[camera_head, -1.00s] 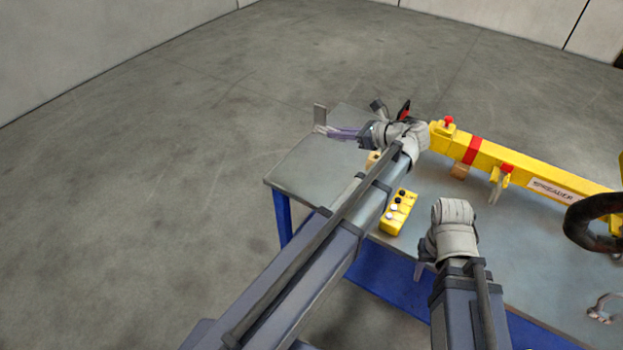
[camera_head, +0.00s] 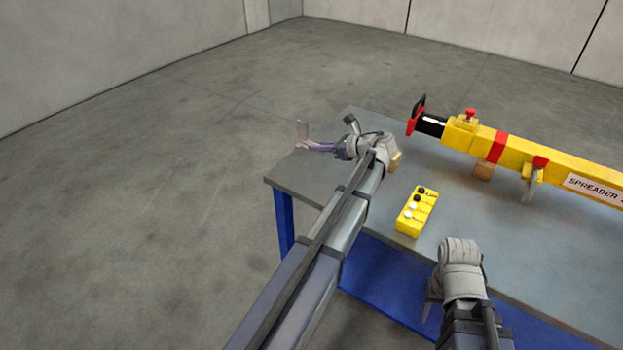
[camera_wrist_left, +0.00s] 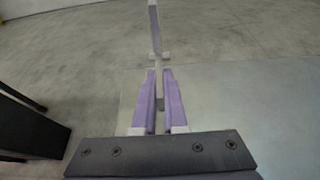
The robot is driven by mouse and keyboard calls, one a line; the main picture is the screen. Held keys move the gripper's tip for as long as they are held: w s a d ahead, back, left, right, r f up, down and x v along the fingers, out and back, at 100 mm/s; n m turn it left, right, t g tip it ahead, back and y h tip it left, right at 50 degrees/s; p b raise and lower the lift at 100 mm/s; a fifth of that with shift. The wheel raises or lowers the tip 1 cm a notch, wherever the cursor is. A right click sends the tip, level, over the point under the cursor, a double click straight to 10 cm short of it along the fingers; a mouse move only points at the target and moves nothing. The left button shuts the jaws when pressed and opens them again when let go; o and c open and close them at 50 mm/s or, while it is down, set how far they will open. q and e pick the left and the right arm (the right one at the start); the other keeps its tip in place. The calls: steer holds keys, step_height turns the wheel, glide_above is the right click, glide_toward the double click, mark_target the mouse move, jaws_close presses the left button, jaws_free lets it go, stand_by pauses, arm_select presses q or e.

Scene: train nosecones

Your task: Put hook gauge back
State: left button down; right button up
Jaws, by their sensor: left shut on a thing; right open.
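My left gripper (camera_head: 312,146) is above the far left corner of the grey table, its fingers pointing left. It is shut on a thin grey plate-like piece, which I take to be the hook gauge (camera_head: 302,129). In the left wrist view the gauge (camera_wrist_left: 155,28) stands up between the tips of the two purple fingers (camera_wrist_left: 160,95), with a short crosspiece near its foot. Its lower part is partly hidden by the fingers. My right gripper (camera_head: 430,300) is low at the table's front edge, mostly hidden behind its own wrist; it holds nothing that I can see.
The grey table (camera_head: 330,165) has blue legs. A yellow spreader beam (camera_head: 520,160) with red bands and a hanging hook (camera_head: 528,188) lies along its right side. A yellow button box (camera_head: 416,212) stands near the front edge. Open floor lies to the left.

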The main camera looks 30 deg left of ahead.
mark_target(318, 177)
arm_select(q)
steer(key=shift+f+b, duration=4.95)
steer(key=shift+f, duration=0.1)
steer(key=shift+f, duration=0.15)
steer(key=c, duration=1)
jaws_free()
steer(key=shift+o, duration=0.2)
steer(key=shift+r, duration=0.3)
steer(key=p+v, duration=0.4)
steer(key=v, duration=0.6)
steer(key=shift+d+r, duration=0.1)
steer(key=shift+r, duration=0.1)
steer(key=shift+v, duration=0.8)
steer(key=shift+d+f, duration=0.1)
steer(key=shift+f, duration=0.05)
